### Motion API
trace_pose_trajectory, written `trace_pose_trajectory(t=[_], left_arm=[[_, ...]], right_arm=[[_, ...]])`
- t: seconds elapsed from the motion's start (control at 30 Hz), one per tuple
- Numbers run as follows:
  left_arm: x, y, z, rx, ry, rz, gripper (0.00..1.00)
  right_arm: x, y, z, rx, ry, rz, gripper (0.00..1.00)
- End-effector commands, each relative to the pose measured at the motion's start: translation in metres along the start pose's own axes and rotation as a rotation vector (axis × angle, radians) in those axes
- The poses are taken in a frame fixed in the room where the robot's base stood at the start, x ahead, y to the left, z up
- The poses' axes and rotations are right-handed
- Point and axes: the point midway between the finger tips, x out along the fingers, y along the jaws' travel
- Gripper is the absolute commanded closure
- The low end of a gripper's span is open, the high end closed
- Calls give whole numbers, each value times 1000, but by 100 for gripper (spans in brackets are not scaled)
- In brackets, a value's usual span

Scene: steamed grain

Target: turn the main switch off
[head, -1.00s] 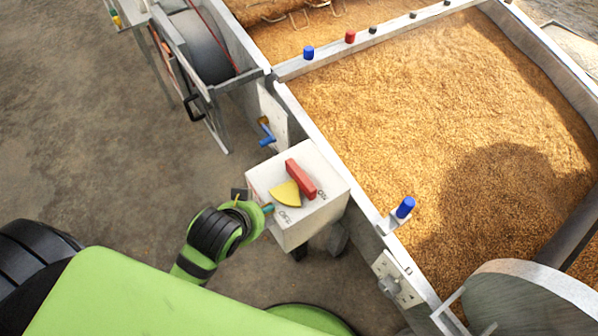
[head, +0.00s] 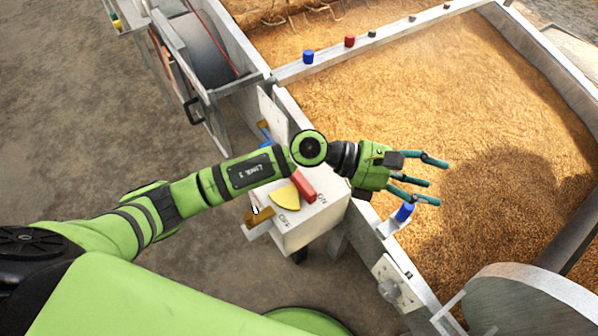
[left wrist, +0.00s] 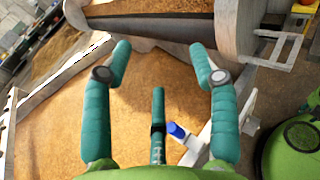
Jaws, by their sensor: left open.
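The main switch is a red handle (head: 304,187) beside a yellow sector (head: 284,197) on top of a white box (head: 310,226). The handle's near end lies by the right-hand label, which seems to read ON; the far part is hidden under my left arm. My left gripper (head: 432,181) is open and empty, past the box to the right, over the grain and near a blue knob (head: 405,212). In the left wrist view its teal fingers (left wrist: 160,65) are spread apart, with the blue knob (left wrist: 176,130) near the third finger. My right gripper is not seen.
A metal trough wall (head: 352,222) runs beside the box, with grain (head: 500,110) beyond it. A brass-coloured piece (head: 260,215) is at the box's left edge. A plate with a grey knob (head: 390,290) is lower right. Bare floor (head: 90,130) lies left.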

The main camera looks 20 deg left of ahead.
Motion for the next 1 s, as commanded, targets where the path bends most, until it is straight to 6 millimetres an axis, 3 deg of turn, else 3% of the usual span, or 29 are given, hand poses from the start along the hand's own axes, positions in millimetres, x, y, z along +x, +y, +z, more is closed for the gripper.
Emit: trace_pose_trajectory(t=[0.03,0.1,0.2,0.3,0.4,0.5,0.6,1.0], left_arm=[[-8,6,-36,162,189,-69,40],[-33,18,-85,344,446,-174,40],[-90,45,-136,524,782,-309,40],[-149,73,-162,613,1050,-414,40],[-194,91,-170,645,1228,-485,40],[-218,100,-173,651,1321,-523,40],[-224,102,-181,650,1347,-538,40],[-214,102,-234,650,1341,-535,40]], right_arm=[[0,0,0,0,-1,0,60],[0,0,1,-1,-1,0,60],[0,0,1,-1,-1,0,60],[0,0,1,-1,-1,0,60],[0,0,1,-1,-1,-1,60],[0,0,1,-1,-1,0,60],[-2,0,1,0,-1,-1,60],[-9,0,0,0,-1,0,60]])
